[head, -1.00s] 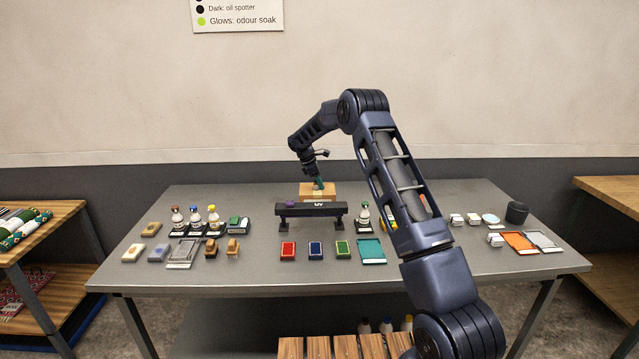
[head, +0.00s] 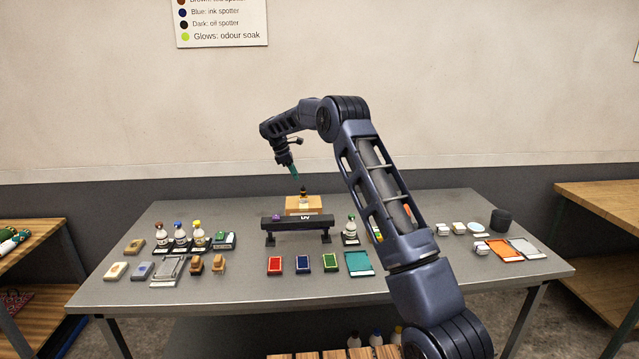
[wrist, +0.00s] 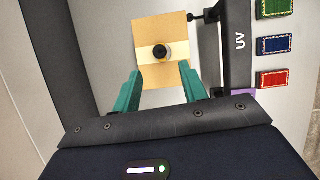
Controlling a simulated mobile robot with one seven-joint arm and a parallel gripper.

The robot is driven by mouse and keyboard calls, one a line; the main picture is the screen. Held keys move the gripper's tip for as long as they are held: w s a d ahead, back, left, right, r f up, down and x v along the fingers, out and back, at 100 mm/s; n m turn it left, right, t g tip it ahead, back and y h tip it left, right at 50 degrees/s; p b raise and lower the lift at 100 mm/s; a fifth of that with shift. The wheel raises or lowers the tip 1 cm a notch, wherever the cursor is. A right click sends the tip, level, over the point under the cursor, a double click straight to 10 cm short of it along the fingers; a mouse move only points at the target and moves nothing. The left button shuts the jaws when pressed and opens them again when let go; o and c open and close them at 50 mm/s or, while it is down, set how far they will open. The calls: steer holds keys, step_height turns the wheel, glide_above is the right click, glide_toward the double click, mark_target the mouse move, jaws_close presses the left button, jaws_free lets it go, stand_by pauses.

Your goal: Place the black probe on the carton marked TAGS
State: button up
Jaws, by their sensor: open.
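A tan carton (head: 315,211) stands behind the UV bar, and it also shows in the wrist view (wrist: 177,26). I cannot read any marking on it. A small upright thing with a black top, probably the black probe (head: 303,193), stands on the carton. From above it is a round black shape (wrist: 162,51) near the middle of the carton, on its pale strip. My gripper (head: 294,174) has teal fingers and is just above the probe, apart from it. In the wrist view its fingers (wrist: 160,76) are spread with nothing between them.
The black UV bar (head: 285,224) stands in front of the carton, with a purple piece on it. Several bottles (head: 180,238) stand to the left. Red, blue and green pads (head: 303,264) lie in front. A dark cup (head: 501,220) is at the right.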

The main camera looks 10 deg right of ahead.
steer(key=s+d+r+m+t+y, duration=0.1)
steer(key=s+d+r+m, duration=0.3)
steer(key=s+d+r, duration=0.75)
steer(key=s+d+r+m+t+y, duration=0.15)
steer(key=s+d+r+m, duration=0.35)
steer(key=s+r, duration=0.65)
steer(key=s+d+f+m, duration=0.3)
steer(key=s, duration=0.9)
steer(key=s+d+f+m+t+y, duration=0.1)
steer(key=s+d+f+m, duration=0.2)
steer(key=s, duration=0.9)
steer(key=s+d+f+m+t+y, duration=0.1)
steer(key=s+d+f+m, duration=0.2)
steer(key=s, duration=0.9)
steer(key=shift+s+d+f+m, duration=0.2)
steer(key=shift+d+f+m, duration=0.1)
steer(key=shift+d, duration=0.35)
